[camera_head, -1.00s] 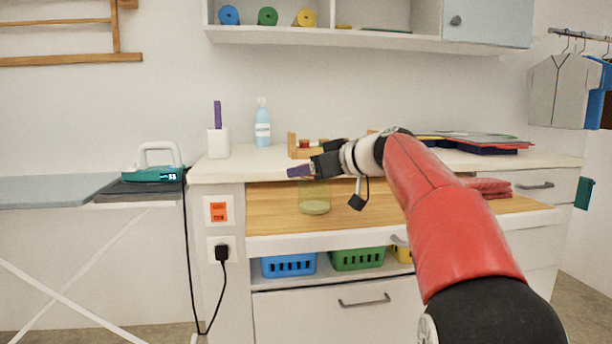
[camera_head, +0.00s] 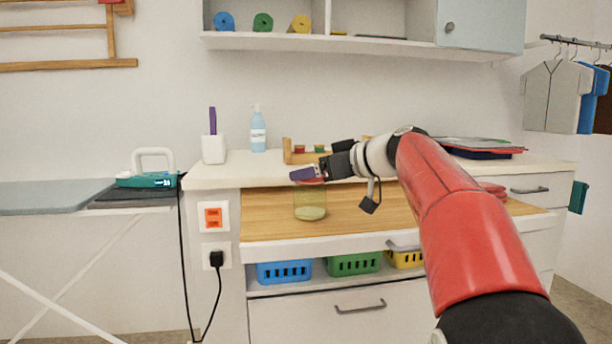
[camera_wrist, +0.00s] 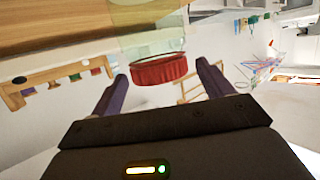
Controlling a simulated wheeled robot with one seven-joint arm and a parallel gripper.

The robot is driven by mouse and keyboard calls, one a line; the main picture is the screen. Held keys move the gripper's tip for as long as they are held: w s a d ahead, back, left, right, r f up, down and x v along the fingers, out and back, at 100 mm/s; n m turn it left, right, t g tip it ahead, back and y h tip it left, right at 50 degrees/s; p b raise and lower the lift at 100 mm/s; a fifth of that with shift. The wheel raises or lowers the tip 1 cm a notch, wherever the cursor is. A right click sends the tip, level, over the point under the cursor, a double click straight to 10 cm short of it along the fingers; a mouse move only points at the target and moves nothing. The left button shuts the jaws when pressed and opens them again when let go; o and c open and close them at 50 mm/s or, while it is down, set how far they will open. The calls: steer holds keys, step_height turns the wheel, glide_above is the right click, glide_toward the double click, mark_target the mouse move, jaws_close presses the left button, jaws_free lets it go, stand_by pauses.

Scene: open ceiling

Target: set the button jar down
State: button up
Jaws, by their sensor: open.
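The button jar (camera_head: 310,204) is a clear, yellowish-green jar with a red lid. It stands upright on the wooden worktop (camera_head: 265,215). My gripper (camera_head: 308,174) is at the top of the jar, with purple fingers reaching in from the right. In the wrist view, the fingers of my gripper (camera_wrist: 162,72) are spread apart, with the red lid (camera_wrist: 158,71) between and just beyond their tips. There is a visible gap on each side of the lid. The jar's contents are not clear.
A wooden rack (camera_head: 298,155) stands on the white raised counter behind the jar. Blue (camera_head: 284,272), green (camera_head: 353,264) and yellow (camera_head: 404,259) baskets sit below. The worktop left of the jar is clear.

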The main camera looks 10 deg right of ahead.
steer(key=v, duration=0.8)
steer(key=shift+s, duration=0.2)
steer(key=shift+d+r, duration=0.1)
steer(key=shift+d, duration=0.05)
